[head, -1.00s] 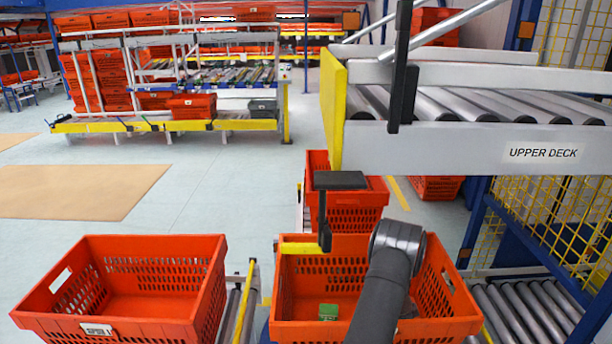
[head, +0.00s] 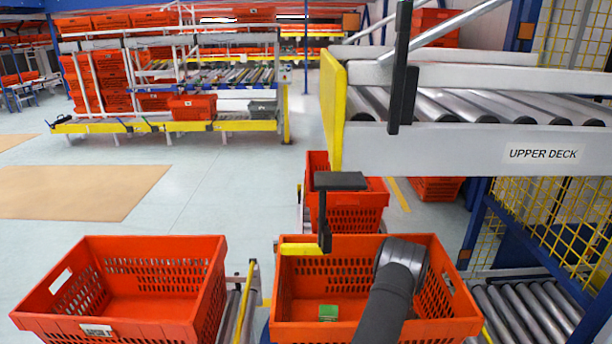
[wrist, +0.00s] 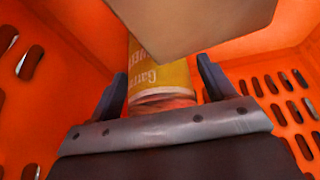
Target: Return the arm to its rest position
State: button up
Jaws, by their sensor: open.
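My arm (head: 385,310) reaches down into the right-hand orange tote (head: 300,325) in the head view, and its gripper end is hidden there. In the wrist view my gripper (wrist: 161,70) is open, with one dark finger on each side of a yellow labelled can (wrist: 160,78). The can lies between or just beyond the fingers; I cannot tell whether they touch it. A beige box-like surface (wrist: 200,25) covers the top of the wrist view and hides part of the can. Orange tote walls surround the gripper.
A green item (head: 328,312) lies in the same tote. An empty-looking orange tote (head: 150,325) stands to the left. The upper deck (head: 460,148) overhangs behind right, and a dark bracket (head: 340,181) stands near the tote's back rim. Open floor lies behind left.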

jog(key=shift+d+f, duration=0.2)
jog(key=shift+f, duration=0.15)
notch_tip(320, 180, up, 10)
jog(key=shift+r, duration=0.25)
jog(key=s+d+r+n+t, duration=0.1)
jog(key=d+r+n, duration=0.2)
jog(key=r, duration=0.7)
jog(key=s+d+r+n+t, duration=0.1)
jog(key=d+r+n, duration=0.15)
jog(key=r, duration=0.75)
jog(key=s+d+r, duration=0.5)
jog(key=s+r, duration=0.6)
jog(key=r, duration=0.1)
jog(key=s+d+r+n+y, duration=0.1)
jog(key=s+d+r, duration=0.3)
jog(key=s+r, duration=0.7)
notch_tip(320, 180, up, 2)
jog(key=shift+d+r+t, duration=0.1)
jog(key=shift+d+t, duration=0.2)
jog(key=shift+d, duration=0.05)
jog(key=shift+o, duration=0.3)
jog(key=shift+n, duration=0.25)
jog(key=o, duration=0.5)
jog(key=shift+c, duration=0.2)
